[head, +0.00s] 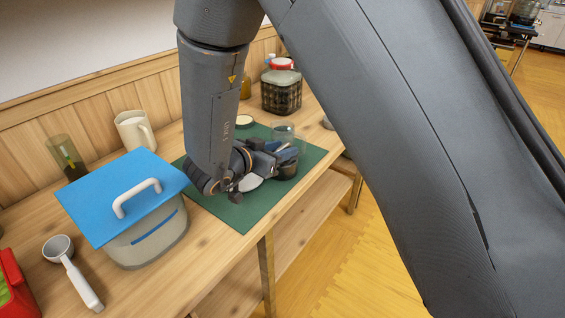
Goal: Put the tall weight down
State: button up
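My gripper (284,155) is low over the green mat (235,216), pointing right. My wrist hides part of it, and I cannot tell whether its fingers are open or shut. A dark round object (287,170) is right at the fingertips; I cannot tell whether it is held, or whether it is the tall weight. A clear glass jar (283,130) stands just behind the fingers. A white disc (250,183) lies on the mat under my wrist, partly covered. No thing shows clearly as the tall weight.
A grey container with a blue handled lid (95,205) stands left of the mat. A red-lidded jar (281,90) stands behind. The mat's front part is clear.

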jog(key=shift+w+d+f, duration=0.15)
jog(key=shift+w+d, duration=0.05)
grip_shut()
dwell(1.3)
